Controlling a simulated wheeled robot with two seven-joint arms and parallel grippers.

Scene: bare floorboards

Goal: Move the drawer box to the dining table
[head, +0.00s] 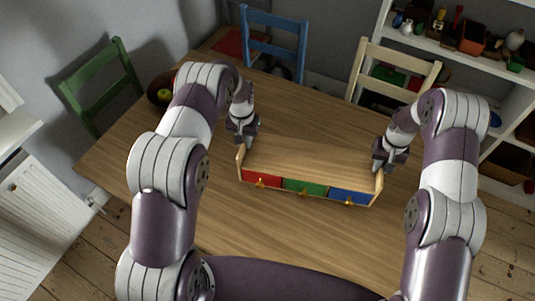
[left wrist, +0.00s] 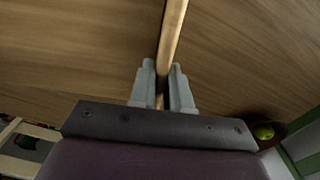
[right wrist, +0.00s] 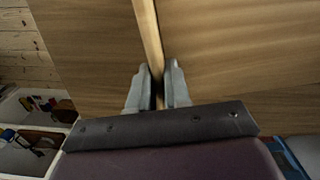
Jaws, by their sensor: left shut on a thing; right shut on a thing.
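The drawer box (head: 310,161) is a wooden box with a red, a green and a blue drawer front along its near side. It is over the wooden dining table (head: 225,235); I cannot tell whether it rests on the top or hangs just above it. My left gripper (head: 243,143) is shut on the box's left side panel, and the panel edge shows between its fingers in the left wrist view (left wrist: 161,88). My right gripper (head: 382,165) is shut on the right side panel, which shows between its fingers in the right wrist view (right wrist: 158,88).
A dark bowl with fruit (head: 161,90) stands at the table's left. A green chair (head: 103,88), a blue chair (head: 273,45) and a cream chair (head: 398,62) stand around the table. A white shelf (head: 455,50) with several items is at the right. The table's near part is bare.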

